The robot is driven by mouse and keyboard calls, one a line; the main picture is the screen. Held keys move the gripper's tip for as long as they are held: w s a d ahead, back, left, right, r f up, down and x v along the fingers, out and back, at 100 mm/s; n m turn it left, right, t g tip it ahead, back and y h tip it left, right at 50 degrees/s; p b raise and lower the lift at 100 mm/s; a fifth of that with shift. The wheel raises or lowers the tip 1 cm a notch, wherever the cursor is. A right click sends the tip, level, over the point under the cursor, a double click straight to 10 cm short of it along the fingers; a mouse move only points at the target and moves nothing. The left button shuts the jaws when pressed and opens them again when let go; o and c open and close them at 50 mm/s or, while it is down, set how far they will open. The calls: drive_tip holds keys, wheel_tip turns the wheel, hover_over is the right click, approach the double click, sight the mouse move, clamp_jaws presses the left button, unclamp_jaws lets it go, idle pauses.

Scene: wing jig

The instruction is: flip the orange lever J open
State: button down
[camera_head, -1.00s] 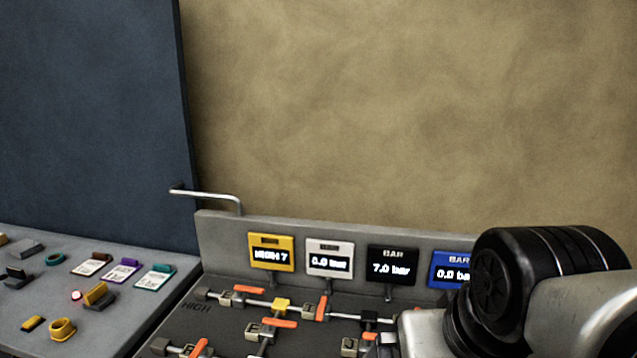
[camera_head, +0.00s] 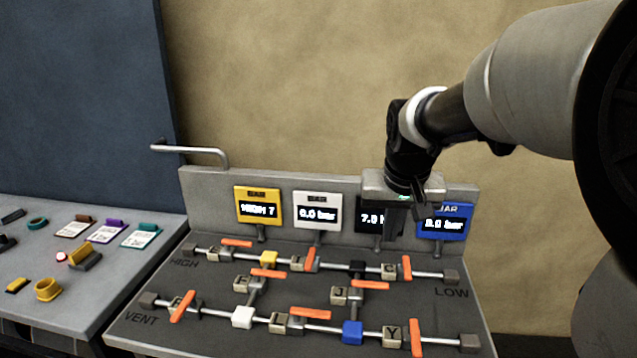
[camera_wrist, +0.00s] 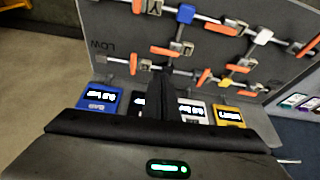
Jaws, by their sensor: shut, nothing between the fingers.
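The orange lever J (camera_head: 370,285) sits at the block marked J (camera_head: 340,295), on the short pipe between the black cube (camera_head: 358,268) and the blue cube (camera_head: 352,332). It lies across that pipe. In the wrist view, upside down, the lever (camera_wrist: 165,51) shows beyond my fingertips. My gripper (camera_head: 396,232) points down in front of the black display, above and behind the upper pipe, and is shut and empty. In the wrist view its dark fingers (camera_wrist: 168,75) hide part of the upper pipe. The gripper looks apart from lever J.
Other orange levers stand close by, including the one at block C (camera_head: 406,267) and the one at block Y (camera_head: 416,337). Yellow, white, black and blue displays (camera_head: 446,222) line the back. A bent metal handle (camera_head: 190,150) stands at the left.

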drive_tip(key=b, duration=0.2)
hover_over(370, 288)
drive_tip(key=w+d, duration=0.2)
drive_tip(key=w, duration=0.1)
wheel_tip(370, 288, down, 11)
drive_tip(key=shift+m+g, duration=0.3)
drive_tip(key=shift+d+f, duration=0.1)
drive_tip(key=shift+f, duration=0.1)
drive_tip(key=x, duration=1)
drive_tip(key=shift+s, duration=0.15)
drive_tip(key=s, duration=0.2)
drive_tip(key=shift+s+a+r, duration=0.2)
drive_tip(key=shift+s, duration=0.1)
drive_tip(key=shift+s+a, duration=0.1)
drive_tip(key=shift+s, duration=0.5)
